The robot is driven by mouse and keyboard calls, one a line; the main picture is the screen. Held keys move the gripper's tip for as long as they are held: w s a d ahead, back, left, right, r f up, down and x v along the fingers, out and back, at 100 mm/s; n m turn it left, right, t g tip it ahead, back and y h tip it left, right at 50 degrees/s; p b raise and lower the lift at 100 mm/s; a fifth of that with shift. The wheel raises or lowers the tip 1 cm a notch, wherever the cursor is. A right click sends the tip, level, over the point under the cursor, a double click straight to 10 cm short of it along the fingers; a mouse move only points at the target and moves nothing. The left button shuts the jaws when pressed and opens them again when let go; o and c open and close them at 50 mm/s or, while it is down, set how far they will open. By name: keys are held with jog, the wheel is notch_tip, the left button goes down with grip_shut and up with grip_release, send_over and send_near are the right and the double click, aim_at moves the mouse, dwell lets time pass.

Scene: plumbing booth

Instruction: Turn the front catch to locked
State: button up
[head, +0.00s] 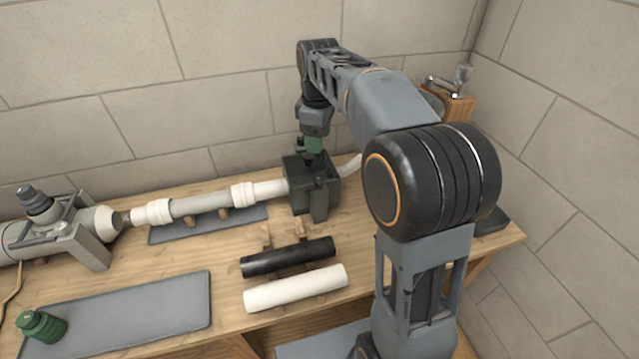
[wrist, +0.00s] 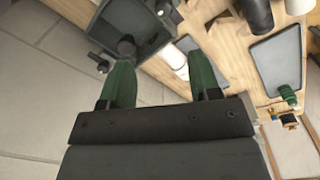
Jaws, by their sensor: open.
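The dark clamp box (head: 297,170) stands on the bench at the right end of the white pipe (head: 268,189). My gripper (head: 312,147) points down at the top of this box; the head view does not show if it touches. In the wrist view my gripper (wrist: 160,62) has its two green fingers wide apart, with nothing held between them. The box shows there as a grey-rimmed dark frame (wrist: 108,22) beyond the left finger. A dark round knob (wrist: 127,45) sits at its edge, near the left fingertip. I cannot tell which part is the front catch, or its setting.
A black tube (head: 288,257) and a white tube (head: 296,288) lie in front of the box. A grey machine (head: 75,235) stands at the pipe's left end. A green spool (head: 40,326) rests on a grey mat (head: 150,312). Walls close off the back and right.

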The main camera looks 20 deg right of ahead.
aim_at(319, 180)
jog(key=shift+n, duration=0.6)
notch_tip(319, 180, down, 14)
jog(key=shift+s+r+b, duration=0.1)
jog(key=shift+s+b, duration=0.05)
jog(key=shift+b, duration=0.6)
jog(key=shift+c, duration=0.4)
jog(key=c, duration=0.8)
jog(key=shift+c, duration=0.2)
